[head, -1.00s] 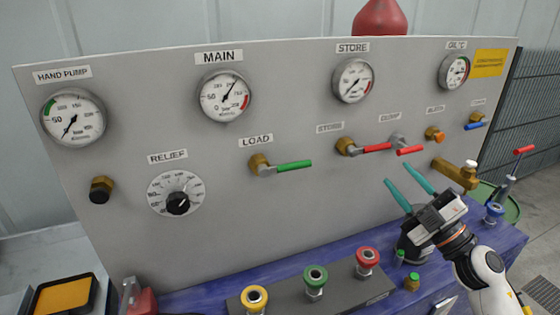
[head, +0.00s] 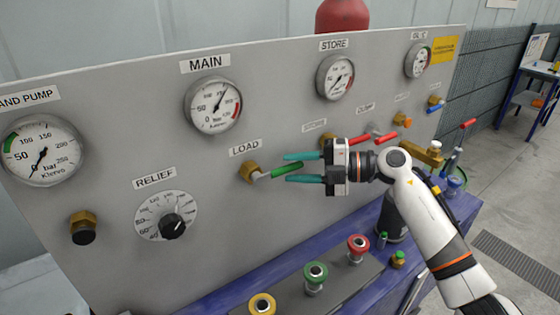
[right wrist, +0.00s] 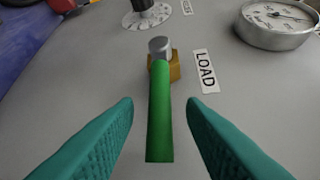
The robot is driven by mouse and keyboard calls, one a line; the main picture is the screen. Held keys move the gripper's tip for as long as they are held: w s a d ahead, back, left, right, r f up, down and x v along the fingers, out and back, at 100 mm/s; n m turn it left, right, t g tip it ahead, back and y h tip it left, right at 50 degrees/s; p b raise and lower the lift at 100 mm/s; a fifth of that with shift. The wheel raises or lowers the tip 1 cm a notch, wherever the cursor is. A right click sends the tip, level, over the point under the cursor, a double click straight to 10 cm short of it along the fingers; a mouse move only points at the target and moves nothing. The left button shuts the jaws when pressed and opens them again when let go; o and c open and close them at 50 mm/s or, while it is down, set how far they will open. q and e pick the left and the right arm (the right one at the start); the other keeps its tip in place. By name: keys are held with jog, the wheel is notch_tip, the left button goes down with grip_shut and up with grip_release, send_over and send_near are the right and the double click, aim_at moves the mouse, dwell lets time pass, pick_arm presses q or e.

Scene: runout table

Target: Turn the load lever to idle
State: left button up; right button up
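The load lever (head: 284,170) has a green handle on a brass valve below the LOAD label (head: 246,147). Its handle points right and slightly up along the grey panel. My right gripper (head: 288,168) is open, its two teal fingers above and below the handle's free end. In the right wrist view the green handle (right wrist: 160,115) lies between the spread fingers (right wrist: 160,118), with a gap on each side. No idle marking is readable. My left gripper is not in view.
The store lever's brass valve (head: 327,145) and red levers (head: 386,138) are close to my right gripper. The relief knob (head: 172,226) is at lower left. Yellow, green (head: 315,272) and red couplings stand on the blue bench below. Gauges line the panel's top.

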aim_at(296, 168)
jog(key=shift+w+a+f+p, duration=0.15)
jog(key=shift+a+p, duration=0.05)
jog(key=shift+a, duration=0.65)
jog(key=shift+w+a+f+p, duration=0.1)
jog(key=shift+a+p, duration=0.1)
jog(key=shift+a, duration=0.65)
jog(key=shift+a, duration=0.1)
grip_shut()
